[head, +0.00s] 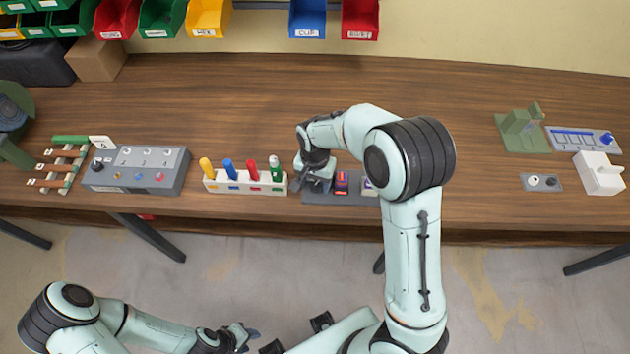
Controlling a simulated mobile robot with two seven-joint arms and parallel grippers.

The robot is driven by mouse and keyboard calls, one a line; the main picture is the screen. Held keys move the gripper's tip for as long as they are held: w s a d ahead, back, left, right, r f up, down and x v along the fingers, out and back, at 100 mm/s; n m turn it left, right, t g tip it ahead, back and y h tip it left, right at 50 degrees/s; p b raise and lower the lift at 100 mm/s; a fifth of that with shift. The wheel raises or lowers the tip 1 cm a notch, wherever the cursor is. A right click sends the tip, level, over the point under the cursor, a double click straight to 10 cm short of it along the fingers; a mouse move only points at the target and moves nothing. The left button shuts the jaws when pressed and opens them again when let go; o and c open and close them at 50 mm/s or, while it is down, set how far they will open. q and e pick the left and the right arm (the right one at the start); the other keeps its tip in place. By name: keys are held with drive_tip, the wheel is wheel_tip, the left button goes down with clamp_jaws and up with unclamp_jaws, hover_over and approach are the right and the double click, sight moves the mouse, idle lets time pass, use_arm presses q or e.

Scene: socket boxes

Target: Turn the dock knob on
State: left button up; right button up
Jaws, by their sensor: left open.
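A low grey dock (350,198) lies at the front edge of the table, with a dark block with red and purple parts (342,182) on it. My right gripper (316,186) points down over the dock's left end and hides what is there; I cannot tell whether it touches a knob or how its fingers stand. My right forearm covers the dock's right end. No knob on this dock can be made out. My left gripper (247,338) is open and empty, low in front of the table, away from the dock.
A white rack with coloured pegs (245,186) stands just left of the dock. Further left is a grey box with buttons and a black knob (140,170). A small grey plate (541,182) and a white box (598,174) lie at right. The table's back middle is clear.

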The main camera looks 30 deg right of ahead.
sight(315, 185)
use_arm(q)
drive_tip(key=shift+w+r+p, duration=0.65)
drive_tip(key=shift+r, duration=0.2)
use_arm(e)
wheel_tip(315, 185, up, 13)
drive_tip(key=shift+r, duration=0.2)
